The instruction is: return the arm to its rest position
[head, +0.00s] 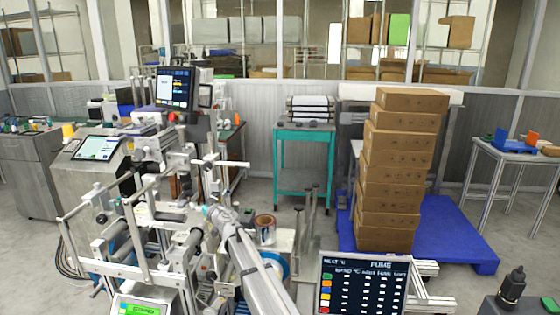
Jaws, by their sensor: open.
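My arm shows in the head view as a light grey tube (252,262). It runs from the bottom edge up and left to a joint with a teal band near the labelling machine (150,235). I cannot make out my gripper or its fingers among the machine's rods and rollers. A film reel (265,228) with a brown core stands just right of the arm. A blue reel (274,263) lies lower, partly hidden behind the arm.
A tall stack of cardboard boxes (398,150) stands on a blue pallet (455,235) at right. A dark display screen (362,285) is at the front. A teal cart (305,135) stands behind.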

